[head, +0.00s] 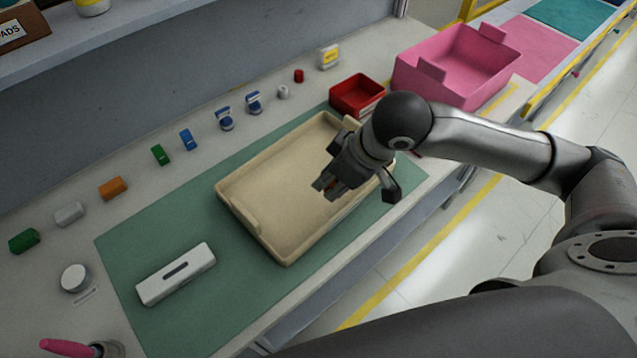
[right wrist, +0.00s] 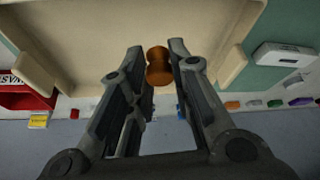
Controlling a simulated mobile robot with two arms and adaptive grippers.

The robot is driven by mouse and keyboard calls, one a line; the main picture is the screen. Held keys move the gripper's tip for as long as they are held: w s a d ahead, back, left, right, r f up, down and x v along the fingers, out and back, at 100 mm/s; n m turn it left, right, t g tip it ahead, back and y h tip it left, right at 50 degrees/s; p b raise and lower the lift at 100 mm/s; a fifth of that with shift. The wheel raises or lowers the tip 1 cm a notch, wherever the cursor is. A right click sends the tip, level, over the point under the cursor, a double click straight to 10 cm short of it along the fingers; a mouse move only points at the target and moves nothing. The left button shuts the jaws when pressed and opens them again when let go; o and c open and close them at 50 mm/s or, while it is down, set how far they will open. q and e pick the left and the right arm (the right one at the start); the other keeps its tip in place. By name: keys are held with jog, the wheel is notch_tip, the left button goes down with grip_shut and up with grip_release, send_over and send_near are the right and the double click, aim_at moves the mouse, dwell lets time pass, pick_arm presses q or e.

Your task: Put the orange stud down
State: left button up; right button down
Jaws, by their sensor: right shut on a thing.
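The orange stud (right wrist: 158,66) is between the fingertips of my right gripper (right wrist: 163,62) in the right wrist view, and the gripper is shut on it. In the head view my right gripper (head: 335,188) is over the right part of the beige tray (head: 262,226). The stud is mostly hidden by the fingers there. The tray's floor is bare where it shows, and it also appears behind the stud in the right wrist view (right wrist: 90,40). I cannot tell whether the stud touches the tray floor. My left gripper is not in view.
The tray lies on a green mat (head: 128,257) beside a white module with a slot (head: 175,274). Small coloured parts, including an orange block (head: 112,188), line the back. A red bin (head: 357,94) and a pink bin (head: 455,65) stand beyond the tray.

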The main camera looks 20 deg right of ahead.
jog(key=w+f, duration=0.6)
jog(key=shift+w+p, duration=0.3)
jog(key=shift+w, duration=0.1)
jog(key=shift+w+f, duration=0.35)
jog(key=shift+f, duration=0.15)
notch_tip(320, 180, down, 2)
jog(key=shift+f+p, duration=0.2)
jog(key=shift+p, duration=0.25)
jog(key=shift+f, duration=0.4)
jog(key=shift+f, duration=0.45)
jog(key=shift+f, duration=0.1)
jog(key=c, duration=1.3)
grip_release()
jog(key=shift+f, duration=0.15)
